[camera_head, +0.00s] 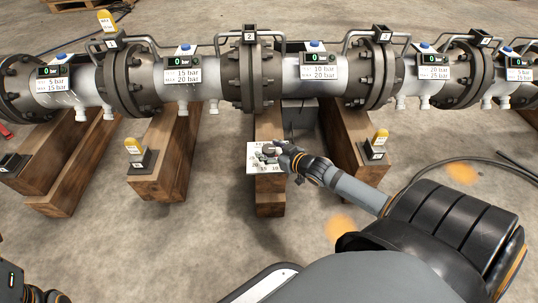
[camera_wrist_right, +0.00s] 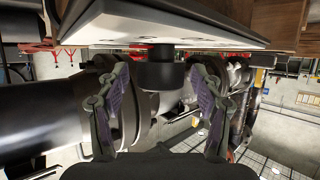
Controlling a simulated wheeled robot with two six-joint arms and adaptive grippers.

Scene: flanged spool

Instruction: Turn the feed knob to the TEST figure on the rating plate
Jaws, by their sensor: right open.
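The feed knob (camera_wrist_right: 165,72) is a short black cylinder on the face of a white plate in the right wrist view. In the head view this white dial plate (camera_head: 252,163) sits on the middle wooden support, its scale partly hidden by my gripper. My right gripper (camera_head: 276,149) is at the dial. In the wrist view its fingers (camera_wrist_right: 161,76) are open, one on each side of the knob, with gaps visible. The knob's pointer cannot be seen. The rating plate (camera_head: 320,72) between flanges 2 and 3 appears to read 10 bar above 20 bar.
A flanged pipe (camera_head: 215,75) runs across the back, with several other rating plates and green displays reading 0. Wooden supports (camera_head: 165,150) stand under it. Yellow-topped black blocks (camera_head: 143,160) sit on some supports. A dark cable (camera_head: 470,155) lies at right. Open concrete floor is in front.

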